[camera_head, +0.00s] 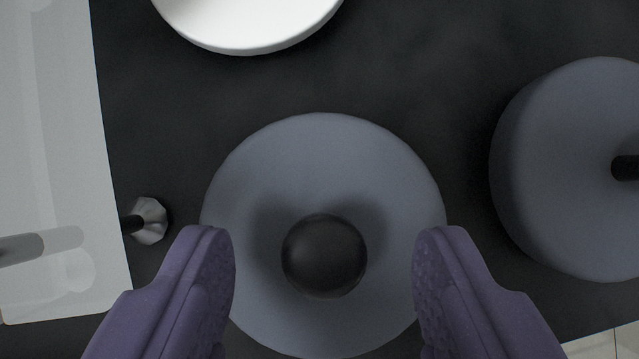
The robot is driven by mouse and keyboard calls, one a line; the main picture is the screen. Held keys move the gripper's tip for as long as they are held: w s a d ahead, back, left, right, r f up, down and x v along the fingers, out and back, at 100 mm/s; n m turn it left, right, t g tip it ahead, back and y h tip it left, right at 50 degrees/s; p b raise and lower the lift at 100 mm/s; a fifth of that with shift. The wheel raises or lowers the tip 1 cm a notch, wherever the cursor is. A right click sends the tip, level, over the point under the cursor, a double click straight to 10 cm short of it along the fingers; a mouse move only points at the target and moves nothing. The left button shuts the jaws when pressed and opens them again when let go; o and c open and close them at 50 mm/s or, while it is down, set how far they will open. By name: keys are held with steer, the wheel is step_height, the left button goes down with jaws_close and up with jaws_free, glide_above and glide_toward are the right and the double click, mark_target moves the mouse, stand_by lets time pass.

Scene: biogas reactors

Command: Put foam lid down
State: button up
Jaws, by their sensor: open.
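A round grey-blue foam lid (322,158) with a black ball knob (324,256) lies in the middle of the view on a dark surface. My gripper (324,262) is open, with its two purple fingers on either side of the knob and well apart from it. The fingers overlap the lid's left and right edges in the picture. Whether they touch the lid I cannot tell. What lies under the lid is hidden.
A second grey-blue round body (560,170) with a black stem stands at the right. A white round dish (245,30) is at the top. A translucent container (50,130) and a small faceted metallic piece (150,220) are at the left. Dark surface (430,70) is bare at the upper right.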

steer(key=shift+w+d+f, duration=0.15)
steer(key=shift+w+f, duration=0.1)
steer(key=shift+f, duration=0.2)
steer(key=shift+r, duration=0.1)
jaws_close()
